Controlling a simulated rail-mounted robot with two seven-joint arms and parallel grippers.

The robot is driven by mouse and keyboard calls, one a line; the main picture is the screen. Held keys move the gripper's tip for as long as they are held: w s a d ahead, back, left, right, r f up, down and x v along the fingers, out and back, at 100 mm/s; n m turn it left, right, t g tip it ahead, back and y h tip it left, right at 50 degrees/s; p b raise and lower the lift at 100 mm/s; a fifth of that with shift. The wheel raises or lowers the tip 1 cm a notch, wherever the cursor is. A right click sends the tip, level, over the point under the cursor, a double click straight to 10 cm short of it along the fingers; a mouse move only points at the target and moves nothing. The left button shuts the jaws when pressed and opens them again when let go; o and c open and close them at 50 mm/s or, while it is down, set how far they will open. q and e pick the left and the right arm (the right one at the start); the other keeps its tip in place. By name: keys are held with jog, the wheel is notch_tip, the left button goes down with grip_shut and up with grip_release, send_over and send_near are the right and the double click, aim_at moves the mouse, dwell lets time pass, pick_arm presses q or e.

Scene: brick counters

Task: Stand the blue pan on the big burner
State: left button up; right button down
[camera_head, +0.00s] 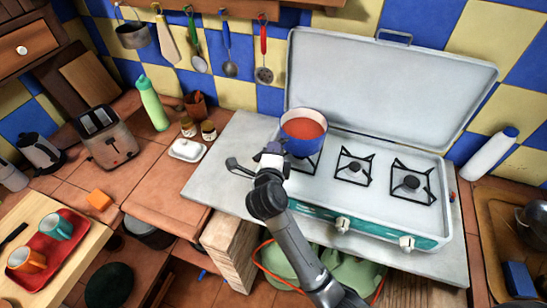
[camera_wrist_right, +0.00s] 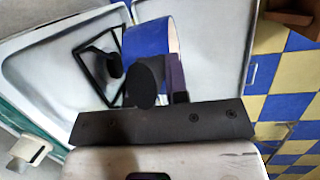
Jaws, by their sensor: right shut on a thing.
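The blue pan (camera_head: 303,146), with a red inside, is at the left end of the camp stove (camera_head: 378,225). It overlaps the left burner (camera_head: 306,165), whose grate partly shows below it; I cannot tell whether it touches the grate. My right gripper (camera_head: 270,158) is shut on the pan's dark handle (camera_head: 238,167), left of the pan body. In the right wrist view the blue pan wall (camera_wrist_right: 145,42) stands just beyond the gripper, beside a burner grate (camera_wrist_right: 103,62). The middle burner (camera_head: 353,167) and right burner (camera_head: 411,183) are bare. My left gripper is not in view.
The stove's raised lid (camera_head: 385,85) stands behind the burners. A butter dish (camera_head: 187,150), two small jars (camera_head: 208,130) and a toaster (camera_head: 107,138) are to the left. Utensils hang on the wall above.

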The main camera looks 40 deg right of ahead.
jog(key=shift+f, duration=1.5)
jog(key=c, duration=1.1)
grip_release()
